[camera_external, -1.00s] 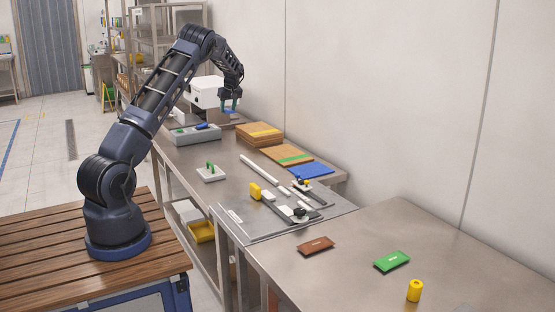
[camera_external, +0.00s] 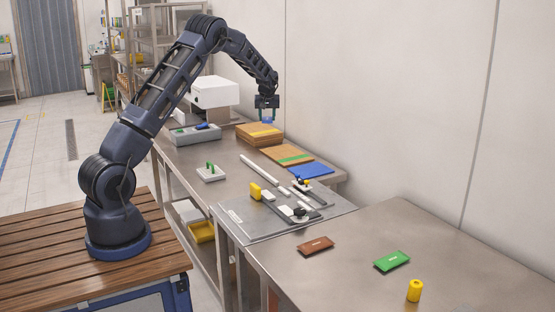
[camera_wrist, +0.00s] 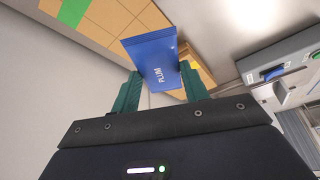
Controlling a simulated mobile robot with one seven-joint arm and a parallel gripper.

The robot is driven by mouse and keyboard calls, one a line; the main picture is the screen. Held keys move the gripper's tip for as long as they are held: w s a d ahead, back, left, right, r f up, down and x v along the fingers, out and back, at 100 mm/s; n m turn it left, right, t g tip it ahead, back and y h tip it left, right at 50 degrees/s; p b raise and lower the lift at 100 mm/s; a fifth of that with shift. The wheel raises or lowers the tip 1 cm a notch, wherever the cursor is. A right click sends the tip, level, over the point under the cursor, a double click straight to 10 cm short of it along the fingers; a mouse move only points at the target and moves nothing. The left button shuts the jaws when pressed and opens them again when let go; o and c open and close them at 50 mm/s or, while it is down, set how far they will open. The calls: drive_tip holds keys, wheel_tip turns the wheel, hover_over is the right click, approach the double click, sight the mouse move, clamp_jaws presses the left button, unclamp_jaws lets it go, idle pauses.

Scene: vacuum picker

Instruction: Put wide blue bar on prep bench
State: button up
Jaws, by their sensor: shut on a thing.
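My gripper (camera_external: 267,117) is in the air above the stack of brown boards at the far end of the steel table. In the wrist view its teal fingers (camera_wrist: 158,90) are shut on a blue bar (camera_wrist: 152,55) with white lettering that seems to read PLUM. Only a small part of the blue bar (camera_external: 267,120) shows in the external view. A near steel bench (camera_external: 350,230) holds a brown bar (camera_external: 315,245) and a green bar (camera_external: 391,261). No label shows which surface is the prep bench.
A stack of brown boards (camera_external: 259,138), a green-striped board (camera_external: 288,155) and a flat blue panel (camera_external: 310,170) lie along the wall side. A grey plate with fittings (camera_external: 245,215) lies mid-table. A yellow cylinder (camera_external: 415,291) stands on the near bench, which has free room.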

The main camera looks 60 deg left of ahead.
drive_tip(key=w+d+m+t+h, duration=0.1)
drive_tip(key=w+d+m, duration=0.25)
drive_tip(key=d, duration=1.15)
drive_tip(key=w+d+m+t+h, duration=0.1)
drive_tip(key=w+d+m, duration=0.25)
drive_tip(key=d, duration=1.05)
drive_tip(key=s+d+m+h, duration=0.2)
drive_tip(key=d+m, duration=0.2)
drive_tip(key=d, duration=1.1)
drive_tip(key=s+d+m+h, duration=0.15)
drive_tip(key=d+m, duration=0.25)
drive_tip(key=d, duration=1)
wheel_tip(320, 180, up, 4)
drive_tip(key=m+g+h, duration=0.3)
drive_tip(key=m+g, duration=0.1)
drive_tip(key=m, duration=1.1)
hover_over(363, 304)
drive_tip(key=a, duration=0.1)
wheel_tip(363, 304, down, 19)
drive_tip(key=shift+a+f, duration=0.15)
drive_tip(key=shift+f, duration=0.15)
